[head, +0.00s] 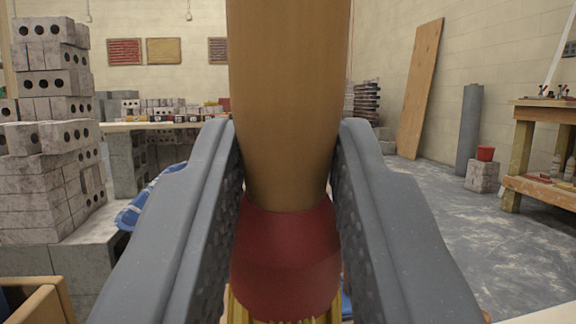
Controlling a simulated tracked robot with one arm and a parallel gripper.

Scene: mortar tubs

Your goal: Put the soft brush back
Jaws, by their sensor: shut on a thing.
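A brush with a thick tan wooden handle (288,95) and a dark red collar (287,255) fills the middle of the head view. Yellowish bristles show just below the collar at the bottom edge, and the rest of them is cut off. My gripper (288,165) is shut on the brush, with a grey padded finger on each side of the handle near the collar. The handle stands upright and its top runs out of view. I cannot tell from this view whether this is the soft brush.
Stacked grey bricks (48,150) stand at the left, beside a wooden box edge (38,305). A long table with blocks (160,122) is at the back. A wooden workbench (540,190) and a red tub on a block (485,154) stand at the right.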

